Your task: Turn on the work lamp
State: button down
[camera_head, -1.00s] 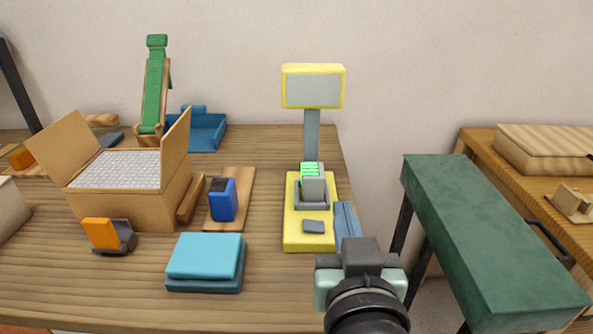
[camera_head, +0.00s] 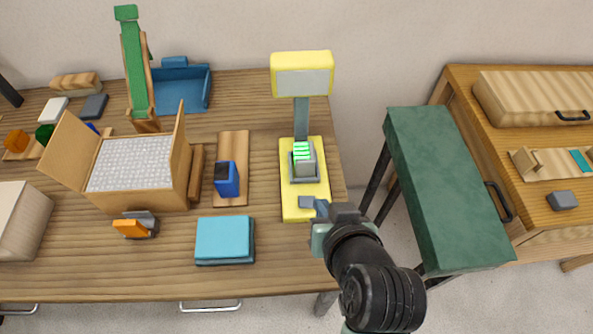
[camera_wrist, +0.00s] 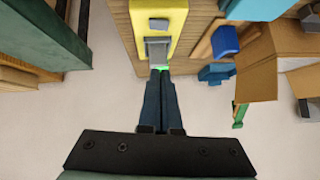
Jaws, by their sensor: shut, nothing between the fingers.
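The work lamp has a yellow-framed head (camera_head: 302,77) with a plain grey panel, a grey post (camera_head: 301,118) and a yellow base (camera_head: 291,209). On the base is a grey switch block (camera_head: 305,165) with green lit stripes at its back, and a small grey pad (camera_head: 307,202) nearer the front. The wrist view shows the yellow base (camera_wrist: 174,22), the pad (camera_wrist: 158,24), the switch block (camera_wrist: 158,48) and a green glow by the fingertips. My gripper (camera_head: 322,209) is shut and empty at the base's front right; its fingers (camera_wrist: 161,72) overlap the switch block's end in the wrist view. Contact is unclear.
Left of the lamp are a blue item (camera_head: 227,180) on a wooden board and a cyan box (camera_head: 224,239). An open carton (camera_head: 150,195) stands further left. A green-topped bench (camera_head: 445,190) stands to the right, across a gap from the table.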

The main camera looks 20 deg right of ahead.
jog(key=shift+s+a+r+p, duration=0.1)
jog(key=shift+a+r+p, duration=0.1)
jog(key=shift+p, duration=0.1)
jog(key=shift+f, duration=0.1)
send_over(301, 196)
jog(key=s, duration=0.3)
jog(key=f, duration=0.7)
jog(key=shift+d+f, duration=0.15)
jog(key=shift+d, duration=0.1)
jog(key=shift+a+f, duration=0.25)
jog(key=shift+f, duration=0.95)
jog(key=shift+a+f, duration=0.1)
jog(key=shift+f, duration=0.5)
